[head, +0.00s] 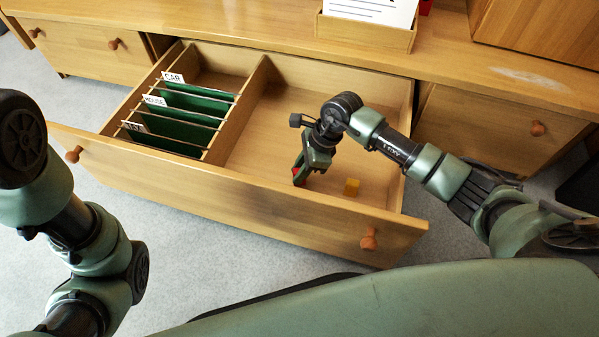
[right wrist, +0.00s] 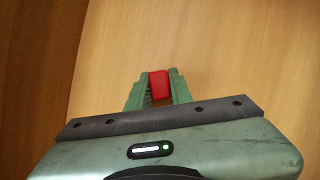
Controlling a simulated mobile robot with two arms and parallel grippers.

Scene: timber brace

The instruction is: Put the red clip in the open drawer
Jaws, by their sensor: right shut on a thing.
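The red clip (right wrist: 159,84) is between the two green fingers of my right gripper (right wrist: 158,92) in the right wrist view. In the head view the right gripper (head: 308,171) reaches down inside the open drawer (head: 225,192), in its right compartment. A bit of red clip (head: 297,171) shows at the fingertips there. The right gripper is shut on the clip. I cannot tell whether the clip touches the drawer floor. My left arm shows at the left of the head view, but its gripper is not in view.
Green hanging folders (head: 195,103) with labels fill the left compartment, beyond a wooden divider (head: 240,108). A wooden box with paper (head: 366,32) stands on the cabinet top.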

